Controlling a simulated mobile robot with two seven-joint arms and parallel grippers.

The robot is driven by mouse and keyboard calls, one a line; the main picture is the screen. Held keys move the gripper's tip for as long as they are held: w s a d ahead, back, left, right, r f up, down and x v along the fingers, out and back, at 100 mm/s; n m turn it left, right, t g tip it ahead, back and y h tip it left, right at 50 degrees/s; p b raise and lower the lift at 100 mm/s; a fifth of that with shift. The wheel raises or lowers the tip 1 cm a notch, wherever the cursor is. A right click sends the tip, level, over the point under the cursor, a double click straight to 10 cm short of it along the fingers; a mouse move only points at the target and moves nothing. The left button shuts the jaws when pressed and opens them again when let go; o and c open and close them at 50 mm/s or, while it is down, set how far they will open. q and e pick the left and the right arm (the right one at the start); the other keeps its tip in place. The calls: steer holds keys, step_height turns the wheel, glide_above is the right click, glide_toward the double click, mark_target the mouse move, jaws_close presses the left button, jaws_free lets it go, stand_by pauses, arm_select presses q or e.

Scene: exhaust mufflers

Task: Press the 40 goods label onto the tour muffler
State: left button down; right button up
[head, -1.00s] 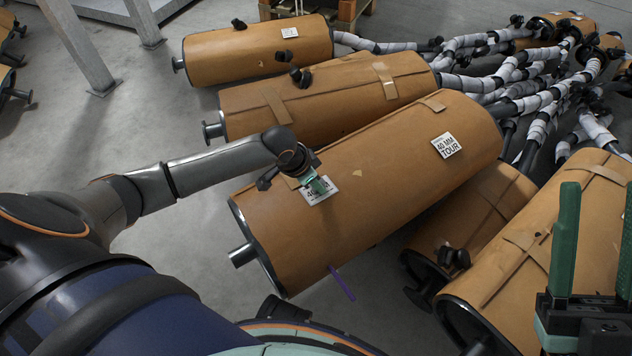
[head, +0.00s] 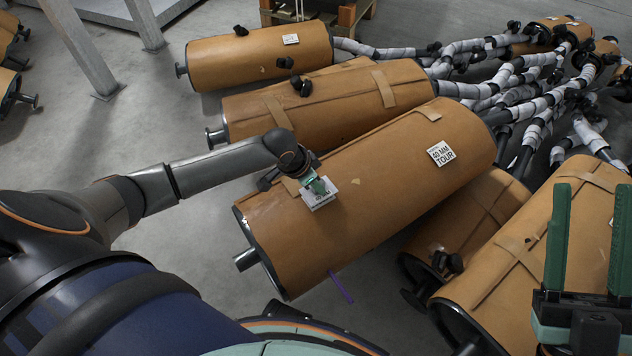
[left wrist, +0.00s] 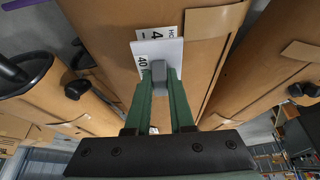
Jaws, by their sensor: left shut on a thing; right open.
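The tour muffler (head: 385,175) is the large tan-wrapped cylinder in the middle of the head view. A white label (head: 441,153) on its upper side reads "40 MM TOUR". My left gripper (head: 316,187) is shut on the 40 goods label (head: 322,200), a white piece with dark print, over the muffler's near left part. In the left wrist view the held label (left wrist: 166,50) shows "40" at its left edge. A second printed white patch (left wrist: 160,33) is partly hidden behind it. Whether the held label touches the muffler, I cannot tell. My right gripper (head: 590,240) is open and empty at the right.
Other tan mufflers lie close by, two behind (head: 325,103) (head: 260,55) and others to the right (head: 540,255). Wrapped pipes (head: 510,90) run to the back right. A purple strip (head: 341,287) sticks out below the tour muffler.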

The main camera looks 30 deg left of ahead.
arm_select(q)
steer(key=shift+r+p, duration=0.45)
steer(key=shift+r, duration=0.1)
steer(key=shift+r+p, duration=0.2)
steer(key=shift+p, duration=0.1)
steer(key=shift+r+p, duration=0.25)
steer(key=shift+p, duration=0.1)
steer(key=shift+r+p, duration=0.4)
steer(key=shift+p, duration=0.05)
steer(key=shift+r+p, duration=0.2)
steer(key=shift+p, duration=0.1)
arm_select(e)
steer(key=w+f+m+g+h, duration=0.2)
steer(key=f+m+h, duration=0.1)
steer(key=f, duration=0.4)
steer(key=w+d+f+m+g+h, duration=0.1)
steer(key=w+f+m+g+h, duration=0.2)
steer(key=f, duration=0.5)
steer(key=shift+w+d+f+h, duration=0.2)
steer(key=shift+w+d+h, duration=0.1)
steer(key=shift+h, duration=0.4)
arm_select(q)
steer(key=shift+d+r, duration=0.1)
arm_select(e)
steer(key=shift+s, duration=0.1)
